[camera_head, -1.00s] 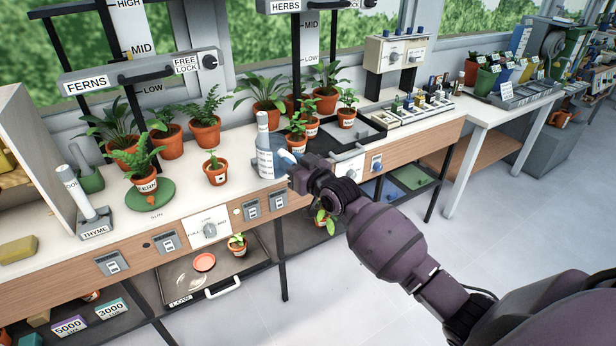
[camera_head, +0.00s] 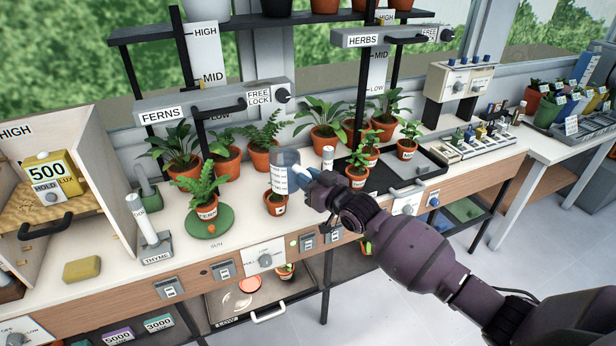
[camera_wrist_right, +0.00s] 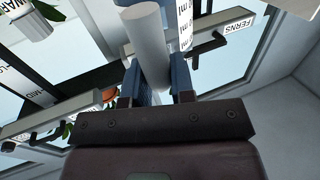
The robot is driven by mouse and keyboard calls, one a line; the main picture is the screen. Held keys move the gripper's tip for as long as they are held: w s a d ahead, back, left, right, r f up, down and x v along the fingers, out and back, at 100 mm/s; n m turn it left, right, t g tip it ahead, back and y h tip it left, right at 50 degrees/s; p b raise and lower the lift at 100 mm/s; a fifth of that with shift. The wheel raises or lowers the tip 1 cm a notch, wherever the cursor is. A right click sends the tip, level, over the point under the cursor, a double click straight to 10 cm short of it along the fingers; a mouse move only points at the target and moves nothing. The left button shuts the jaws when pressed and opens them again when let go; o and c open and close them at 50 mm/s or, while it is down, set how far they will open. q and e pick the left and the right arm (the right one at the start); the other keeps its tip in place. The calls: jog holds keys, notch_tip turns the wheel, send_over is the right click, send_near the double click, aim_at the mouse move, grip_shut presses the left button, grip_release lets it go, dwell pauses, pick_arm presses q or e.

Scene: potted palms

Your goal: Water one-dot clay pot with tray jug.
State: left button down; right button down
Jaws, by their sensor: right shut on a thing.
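My right gripper (camera_head: 304,182) is shut on the handle of a clear grey jug (camera_head: 285,178) with a white marked label. The right wrist view shows my blue fingers (camera_wrist_right: 162,82) on both sides of a pale cylindrical handle (camera_wrist_right: 150,45). In the head view the jug overlaps the top of a small clay pot (camera_head: 276,206) and hides most of its plant. Whether the jug is tilted is hard to tell. The pot has a pale label; its dots are too small to read. My left gripper is not in view.
A fern pot (camera_head: 207,211) stands on a green saucer (camera_head: 208,229) to the left. Several potted plants stand behind. A thyme stand (camera_head: 155,247) and a yellow sponge (camera_head: 82,268) are on the left. A dark tray (camera_head: 425,165) lies right of the gripper.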

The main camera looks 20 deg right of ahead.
jog(key=shift+s+f+b, duration=0.1)
jog(key=shift+f+b, duration=0.4)
jog(key=shift+f, duration=0.35)
notch_tip(320, 180, down, 3)
jog(key=shift+f+g+b, duration=0.15)
jog(key=shift+g+b, duration=0.35)
jog(key=shift+b, duration=0.3)
jog(key=shift+g+h+p, duration=0.3)
jog(key=shift+p, duration=0.7)
jog(key=shift+f+g+p, duration=0.25)
jog(key=shift+g+p, duration=0.05)
jog(key=shift+p, duration=0.15)
jog(key=shift+f, duration=0.3)
